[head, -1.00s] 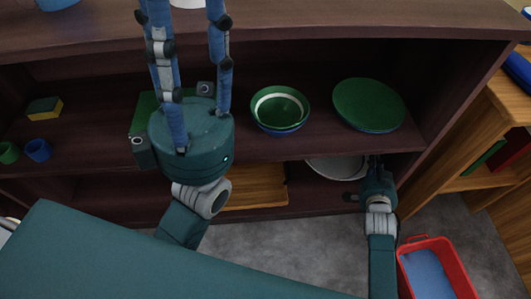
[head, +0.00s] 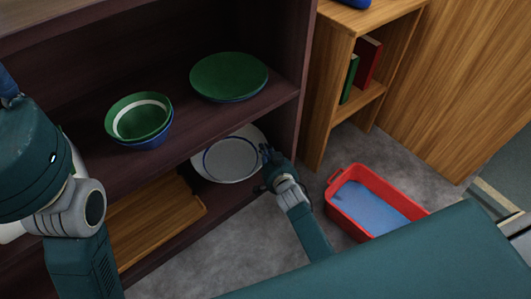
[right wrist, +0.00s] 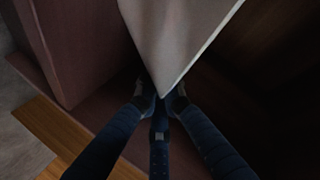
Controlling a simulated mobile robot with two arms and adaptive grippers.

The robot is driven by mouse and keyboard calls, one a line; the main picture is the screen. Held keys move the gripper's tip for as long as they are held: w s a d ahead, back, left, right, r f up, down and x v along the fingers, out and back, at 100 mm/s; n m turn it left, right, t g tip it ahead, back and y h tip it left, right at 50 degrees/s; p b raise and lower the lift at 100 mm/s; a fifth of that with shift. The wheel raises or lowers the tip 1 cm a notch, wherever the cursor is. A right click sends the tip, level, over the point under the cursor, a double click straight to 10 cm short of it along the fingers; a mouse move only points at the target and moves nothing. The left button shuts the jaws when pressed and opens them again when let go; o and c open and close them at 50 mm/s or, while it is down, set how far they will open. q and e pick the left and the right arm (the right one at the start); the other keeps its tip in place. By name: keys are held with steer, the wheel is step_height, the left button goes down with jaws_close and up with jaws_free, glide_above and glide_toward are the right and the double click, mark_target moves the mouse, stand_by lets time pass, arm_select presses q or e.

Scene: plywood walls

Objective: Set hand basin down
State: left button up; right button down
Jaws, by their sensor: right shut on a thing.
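The hand basin (head: 232,160), a round white dish with a blue ring, is in the lower shelf space at the right end of the dark shelf unit. My right gripper (head: 268,157) is shut on its right rim. In the right wrist view the fingers (right wrist: 160,96) close on the lower tip of the pale basin (right wrist: 175,40), which fills the top centre. Whether the basin rests on the board is unclear. My left gripper (head: 30,150) is at the left edge, with its fingers mostly out of frame.
On the shelf above are green and blue bowls (head: 139,118) and a green plate (head: 229,76). A wooden board (head: 155,220) lies left of the basin. A red tub (head: 362,180) stands on the floor, right of my right arm. A wooden bookcase (head: 338,70) adjoins the shelf.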

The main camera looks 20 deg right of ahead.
steer(key=shift+r, duration=0.15)
steer(key=c, duration=1.9)
jaws_free()
steer(key=shift+f, duration=0.25)
steer(key=shift+r, duration=0.1)
